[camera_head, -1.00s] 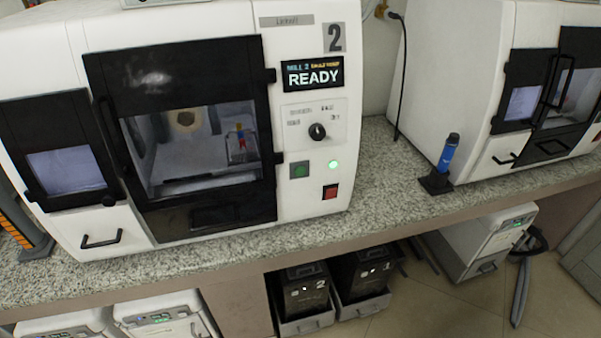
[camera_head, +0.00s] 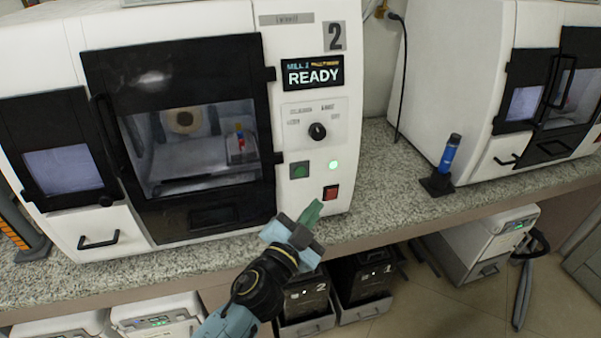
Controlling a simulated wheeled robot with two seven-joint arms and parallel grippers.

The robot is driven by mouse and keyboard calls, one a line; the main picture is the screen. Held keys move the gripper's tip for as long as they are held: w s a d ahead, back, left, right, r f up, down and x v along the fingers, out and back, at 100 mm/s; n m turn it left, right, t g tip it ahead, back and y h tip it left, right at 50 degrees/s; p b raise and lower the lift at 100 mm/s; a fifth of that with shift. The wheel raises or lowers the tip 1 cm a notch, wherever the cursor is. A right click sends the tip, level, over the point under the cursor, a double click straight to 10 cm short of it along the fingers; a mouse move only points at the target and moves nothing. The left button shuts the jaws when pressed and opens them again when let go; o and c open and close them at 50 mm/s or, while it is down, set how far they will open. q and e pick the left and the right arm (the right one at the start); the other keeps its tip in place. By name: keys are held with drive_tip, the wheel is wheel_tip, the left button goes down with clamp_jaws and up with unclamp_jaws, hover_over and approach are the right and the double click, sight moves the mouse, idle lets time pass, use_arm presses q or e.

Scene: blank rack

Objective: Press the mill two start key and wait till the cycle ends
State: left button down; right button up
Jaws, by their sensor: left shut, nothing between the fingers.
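Mill 2 (camera_head: 222,16) is a white machine with a black-framed door (camera_head: 150,70), which is closed. Its display (camera_head: 313,73) reads READY. In the picture the tips are below the green key and just left of and below the red key. I cannot tell whether they touch the panel. My right gripper is not in view.
A blue cylinder on a black stand (camera_head: 447,158) is on the speckled counter (camera_head: 385,190) between mill 2 and another white mill (camera_head: 462,60) on the right. Black boxes marked 2 (camera_head: 306,297) and 1 (camera_head: 362,278) sit under the counter.

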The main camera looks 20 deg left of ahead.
sight(300, 172)
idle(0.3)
use_arm(q)
drive_tip(key=shift+w+a+f, duration=0.1)
drive_tip(key=shift+w+a, duration=0.7)
drive_tip(key=shift+w, duration=0.45)
drive_tip(key=shift+w+a+f, duration=0.1)
drive_tip(key=shift+w+a, duration=0.75)
drive_tip(key=shift+w, duration=0.35)
drive_tip(key=shift+w+a, duration=0.8)
drive_tip(key=shift+w, duration=0.45)
drive_tip(key=shift+w+a, duration=0.1)
drive_tip(key=shift+w+a+b, duration=0.15)
drive_tip(key=shift+w+b, duration=0.05)
drive_tip(key=shift+b, duration=0.1)
